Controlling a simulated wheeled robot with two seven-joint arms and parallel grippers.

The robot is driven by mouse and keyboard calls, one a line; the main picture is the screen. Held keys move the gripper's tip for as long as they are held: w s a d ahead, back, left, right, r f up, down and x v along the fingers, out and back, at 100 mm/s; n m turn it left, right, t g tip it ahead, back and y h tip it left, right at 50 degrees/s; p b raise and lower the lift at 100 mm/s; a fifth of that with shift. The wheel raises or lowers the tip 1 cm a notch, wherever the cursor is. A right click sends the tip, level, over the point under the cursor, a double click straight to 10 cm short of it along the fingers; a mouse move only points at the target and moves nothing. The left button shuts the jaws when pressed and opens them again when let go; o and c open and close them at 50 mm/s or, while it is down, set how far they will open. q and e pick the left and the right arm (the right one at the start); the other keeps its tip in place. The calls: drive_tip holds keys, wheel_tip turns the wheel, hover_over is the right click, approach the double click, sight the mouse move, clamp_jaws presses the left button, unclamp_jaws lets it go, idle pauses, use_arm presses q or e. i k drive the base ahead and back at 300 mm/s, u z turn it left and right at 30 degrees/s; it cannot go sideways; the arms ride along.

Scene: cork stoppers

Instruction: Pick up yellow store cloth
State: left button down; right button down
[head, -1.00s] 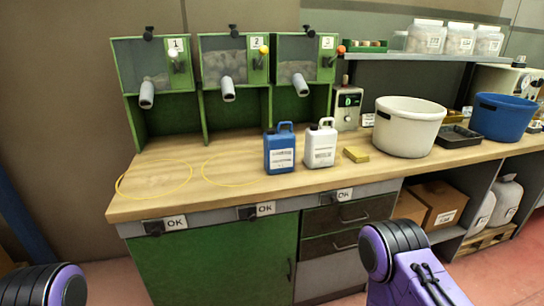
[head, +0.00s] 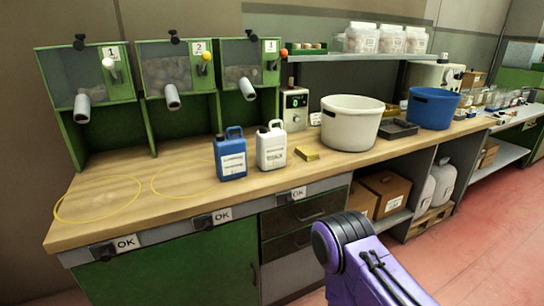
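Part of my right arm shows at the bottom of the head view, in front of the bench. Its gripper is not in the frame. My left arm and its gripper are not in the frame either. Nothing touches the cloth.
A blue jug (head: 231,157) and a white jug (head: 271,147) stand left of the cloth. A white bucket (head: 351,128), a black tray (head: 398,129) and a blue bucket (head: 432,110) stand to its right. Green dispensers (head: 165,80) line the back left. The bench front left is clear.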

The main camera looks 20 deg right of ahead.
sight(305, 152)
drive_tip(key=z, duration=2.25)
drive_tip(key=i, duration=2.2)
drive_tip(key=u, duration=2.2)
